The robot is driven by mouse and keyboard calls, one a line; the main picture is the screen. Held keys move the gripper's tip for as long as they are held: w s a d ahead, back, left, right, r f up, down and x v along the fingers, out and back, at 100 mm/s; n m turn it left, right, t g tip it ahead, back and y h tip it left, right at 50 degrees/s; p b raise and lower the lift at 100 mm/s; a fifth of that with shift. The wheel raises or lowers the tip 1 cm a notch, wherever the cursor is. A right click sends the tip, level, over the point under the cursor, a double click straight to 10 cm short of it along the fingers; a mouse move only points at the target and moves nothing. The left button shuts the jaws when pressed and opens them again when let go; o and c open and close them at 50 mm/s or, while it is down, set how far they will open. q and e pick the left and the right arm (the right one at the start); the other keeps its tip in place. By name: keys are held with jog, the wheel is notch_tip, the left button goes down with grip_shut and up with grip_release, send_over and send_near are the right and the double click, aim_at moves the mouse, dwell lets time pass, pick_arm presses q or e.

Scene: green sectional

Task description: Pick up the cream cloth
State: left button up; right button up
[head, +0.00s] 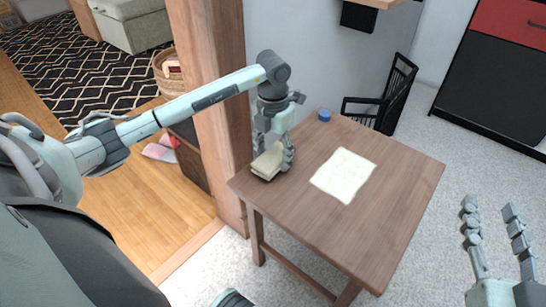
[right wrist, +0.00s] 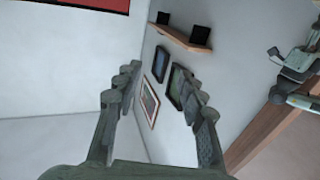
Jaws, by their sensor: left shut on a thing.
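A flat pale cream cloth (head: 343,175) lies spread on the wooden table (head: 385,220), near its middle. My left gripper (head: 272,152) points down at the table's left corner. It is shut on a small thick beige thing (head: 266,164), which looks like a block or a folded pad; I cannot tell which. The beige thing is at or just above the tabletop, apart from the flat cloth. My right gripper (head: 489,207) is open and empty, right of the table. Its spread fingers also show in the right wrist view (right wrist: 160,78).
A small blue round thing (head: 324,115) sits at the table's far edge. A black chair (head: 393,98) stands behind it. A wooden post (head: 212,110) rises close to the left of the table. The tabletop's near right part is bare.

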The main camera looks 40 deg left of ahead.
aim_at(274, 158)
pick_arm(q)
jog(key=r, duration=0.4)
jog(key=shift+s+d, duration=0.3)
jog(key=shift+d, duration=0.05)
jog(key=s+d+r+p, duration=0.1)
jog(key=s+d+r, duration=0.5)
jog(key=s+d, duration=0.1)
jog(key=shift+s+d+p, duration=0.3)
jog(key=shift+s, duration=0.05)
pick_arm(e)
jog(key=d+f+g+h, duration=0.2)
jog(key=d+f+g, duration=0.2)
jog(key=f, duration=0.4)
jog(key=shift+s+d+h, duration=0.35)
jog(key=shift+s+h, duration=0.05)
jog(key=shift+s, duration=0.05)
pick_arm(q)
jog(key=shift+r, duration=0.1)
pick_arm(e)
jog(key=shift+f, duration=0.1)
